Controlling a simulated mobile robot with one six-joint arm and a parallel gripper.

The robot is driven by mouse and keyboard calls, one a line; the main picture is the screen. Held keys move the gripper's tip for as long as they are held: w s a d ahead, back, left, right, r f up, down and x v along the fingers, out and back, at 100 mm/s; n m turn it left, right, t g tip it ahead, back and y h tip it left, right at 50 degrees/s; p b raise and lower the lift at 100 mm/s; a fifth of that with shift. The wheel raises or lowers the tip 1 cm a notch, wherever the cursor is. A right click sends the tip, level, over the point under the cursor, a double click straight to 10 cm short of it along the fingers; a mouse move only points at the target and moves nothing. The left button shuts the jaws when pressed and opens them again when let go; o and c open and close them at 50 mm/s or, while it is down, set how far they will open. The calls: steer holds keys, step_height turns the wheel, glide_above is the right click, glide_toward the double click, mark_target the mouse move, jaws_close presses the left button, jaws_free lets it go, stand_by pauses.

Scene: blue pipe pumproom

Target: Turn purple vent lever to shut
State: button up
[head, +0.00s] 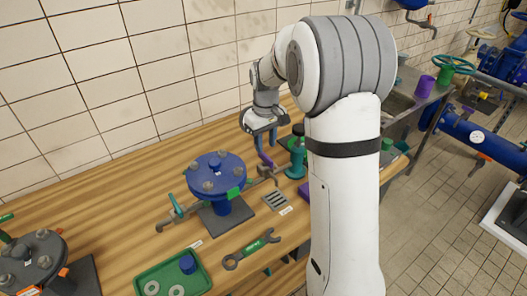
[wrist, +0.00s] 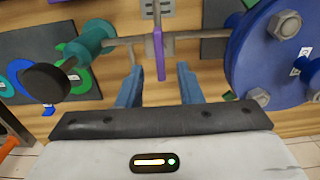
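The purple vent lever (wrist: 159,53) is a narrow flat bar on a thin grey pipe between a blue flanged vessel (wrist: 272,55) and a teal valve body (wrist: 92,40). In the head view the lever (head: 265,158) shows small, just below my gripper (head: 265,139). The head view also shows the blue vessel (head: 214,170) to the left.
A black knob (wrist: 46,82) on the teal valve sits left of my fingers. On the wooden bench lie a wrench (head: 250,249), a green tray (head: 146,282) and a slotted grey plate (head: 276,201). My arm hides part of the bench's right side.

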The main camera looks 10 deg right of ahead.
mark_target(265, 156)
steer(key=shift+f, duration=2.25)
steer(key=shift+c, duration=0.3)
jaws_close()
steer(key=shift+a, duration=0.1)
